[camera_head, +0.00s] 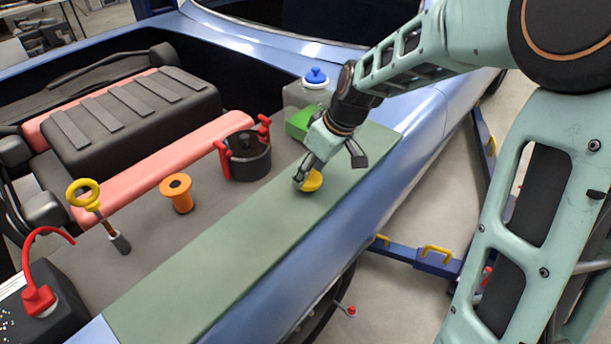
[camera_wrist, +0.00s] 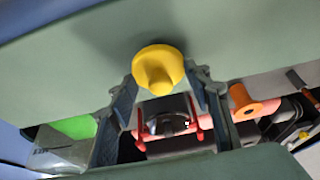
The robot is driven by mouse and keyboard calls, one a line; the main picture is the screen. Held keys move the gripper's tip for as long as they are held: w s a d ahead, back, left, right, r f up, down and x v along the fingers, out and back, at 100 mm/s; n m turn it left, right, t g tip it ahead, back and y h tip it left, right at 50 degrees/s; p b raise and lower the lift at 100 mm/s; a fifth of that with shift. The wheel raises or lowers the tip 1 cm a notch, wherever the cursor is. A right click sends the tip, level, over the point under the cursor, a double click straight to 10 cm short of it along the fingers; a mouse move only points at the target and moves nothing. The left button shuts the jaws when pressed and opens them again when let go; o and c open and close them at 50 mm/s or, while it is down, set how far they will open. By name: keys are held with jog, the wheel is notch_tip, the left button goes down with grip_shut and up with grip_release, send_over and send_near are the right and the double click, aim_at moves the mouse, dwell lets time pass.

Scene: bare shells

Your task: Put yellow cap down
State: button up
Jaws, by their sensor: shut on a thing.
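The yellow cap (camera_head: 312,180) is at the tip of my gripper (camera_head: 328,172), over the green mat (camera_head: 220,240) on the car's fender. In the wrist view the yellow cap (camera_wrist: 158,70) sits between the two fingers of my gripper (camera_wrist: 165,88), its knob facing the camera. My gripper is shut on the cap. The cap is at or very close to the mat surface; I cannot tell whether it touches.
A black reservoir with red clamps (camera_head: 248,155), an orange cap (camera_head: 177,193), a yellow-ringed dipstick (camera_head: 85,195) and a blue-capped clear tank (camera_head: 308,95) stand in the engine bay. The near-left length of the mat is clear.

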jog(key=shift+f, duration=0.6)
jog(key=shift+f+b, duration=0.15)
jog(key=shift+b, duration=0.15)
jog(key=o, duration=1.1)
jog(key=shift+c, duration=0.2)
jog(key=shift+d+r, duration=0.1)
jog(key=shift+r, duration=0.4)
jog(key=p+v, duration=0.1)
jog(key=v, duration=1)
jog(key=shift+r+p, duration=0.15)
jog(key=shift+p, duration=0.15)
jog(key=shift+s+d, duration=0.15)
